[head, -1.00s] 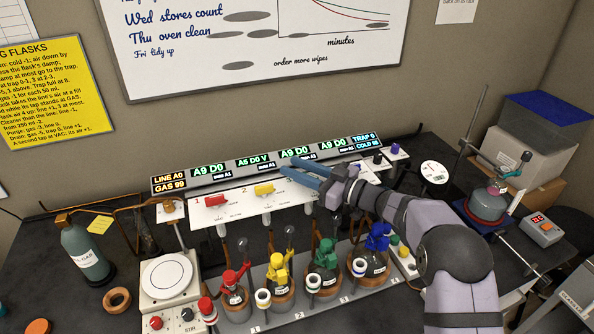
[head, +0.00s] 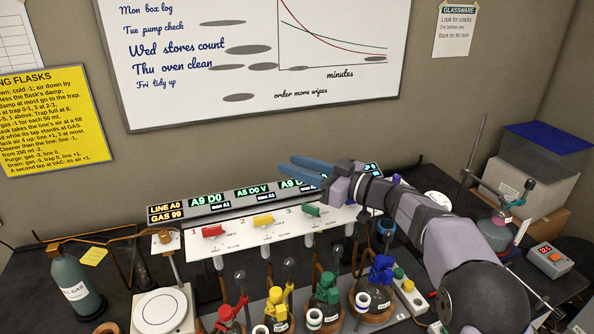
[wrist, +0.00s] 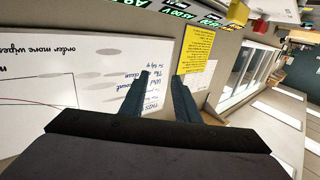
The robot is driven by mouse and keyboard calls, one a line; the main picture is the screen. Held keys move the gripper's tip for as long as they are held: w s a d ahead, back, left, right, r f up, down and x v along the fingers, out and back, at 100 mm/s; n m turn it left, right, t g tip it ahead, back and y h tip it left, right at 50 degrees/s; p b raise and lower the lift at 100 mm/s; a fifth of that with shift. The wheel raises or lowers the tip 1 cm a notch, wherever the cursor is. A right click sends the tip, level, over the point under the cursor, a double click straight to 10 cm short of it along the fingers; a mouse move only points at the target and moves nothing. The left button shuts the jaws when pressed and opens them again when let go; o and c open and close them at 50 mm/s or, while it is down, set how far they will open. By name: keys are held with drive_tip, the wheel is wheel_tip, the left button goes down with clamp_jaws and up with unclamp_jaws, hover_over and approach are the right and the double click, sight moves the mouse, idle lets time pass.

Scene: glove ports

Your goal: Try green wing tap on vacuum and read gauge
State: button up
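The green wing tap (head: 311,210) sits on the white panel, third from the left. Its handle slants down to the right, while the red tap (head: 212,230) and yellow tap (head: 264,219) lie more level. My gripper (head: 302,167) is above and behind the green tap, apart from it, its blue fingers spread and empty. In the wrist view the open fingers (wrist: 157,95) face the wall. The display strip (head: 196,207) reads LINE A0, GAS 99, A9 D0 and A5 D0 V. The third display (head: 291,183) shows "A9 D", the rest hidden by my gripper.
Flasks with red, yellow, green (head: 327,290) and blue (head: 381,271) fittings stand in a rack below the panel. A gas bottle (head: 76,284) and stirrer plate (head: 162,311) are at left. My arm covers the panel's right end. The whiteboard (head: 180,110) is behind.

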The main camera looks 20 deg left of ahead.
wheel_tip(320, 180, up, 4)
drive_tip(key=m+t+h+p, duration=0.1)
drive_tip(key=t+p, duration=0.2)
hover_over(315, 207)
drive_tip(key=w+d, duration=0.5)
drive_tip(key=s+d+f+n+g+h, duration=0.15)
drive_tip(key=s+f+g+h, duration=0.35)
drive_tip(key=f, duration=0.6)
drive_tip(key=shift+m+t+y, duration=0.25)
drive_tip(key=shift+t+y, duration=0.45)
drive_tip(key=shift+y, duration=0.1)
drive_tip(key=x, duration=0.2)
drive_tip(key=s+p+x, duration=0.1)
drive_tip(key=x, duration=0.2)
drive_tip(key=shift+f, duration=0.1)
drive_tip(key=shift+p+x, duration=0.4)
drive_tip(key=shift+x, duration=0.4)
drive_tip(key=shift+f, duration=0.1)
clamp_jaws()
